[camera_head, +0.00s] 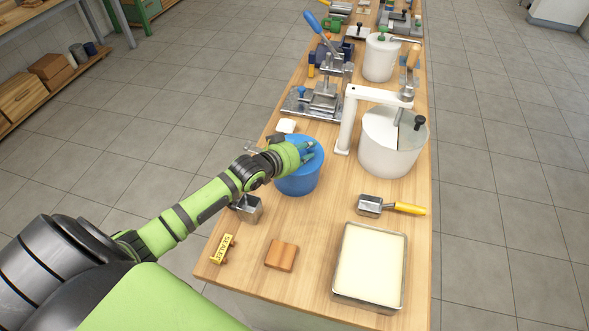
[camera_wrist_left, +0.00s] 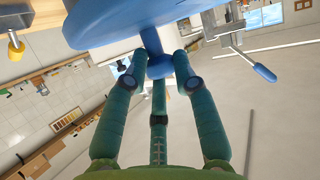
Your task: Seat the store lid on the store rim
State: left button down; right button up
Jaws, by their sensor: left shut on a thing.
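The blue round store (camera_head: 298,185) stands near the left edge of the wooden bench. My left gripper (camera_head: 305,152) reaches in from the left over its top and hides part of it. In the left wrist view, the gripper fingers (camera_wrist_left: 158,72) are shut on the knob of the blue store lid (camera_wrist_left: 145,22). The lid lies across the top of that view. In the head view the lid and the store rim are hard to tell apart, so I cannot tell if the lid touches the rim or sits level. My right gripper is not in view.
A white pot (camera_head: 385,155) with a white arm frame stands right of the store. A metal scoop with a yellow handle (camera_head: 410,208), a cream-filled tray (camera_head: 340,290), a wooden block (camera_head: 281,256) and a yellow piece (camera_head: 223,249) lie nearer. A blue-handled press (camera_head: 325,98) stands behind.

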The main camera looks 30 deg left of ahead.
pick_arm(q)
jog(key=shift+f, duration=0.3)
dwell(0.5)
jog(key=shift+s+f, duration=0.1)
dwell(0.6)
jog(key=c, duration=1.2)
grip_release()
jog(key=shift+o, duration=0.2)
jog(key=shift+r, duration=0.2)
jog(key=shift+s+p, duration=0.1)
jog(key=shift+p, duration=0.3)
jog(key=shift+p+v, duration=1.55)
jog(key=shift+p, duration=0.1)
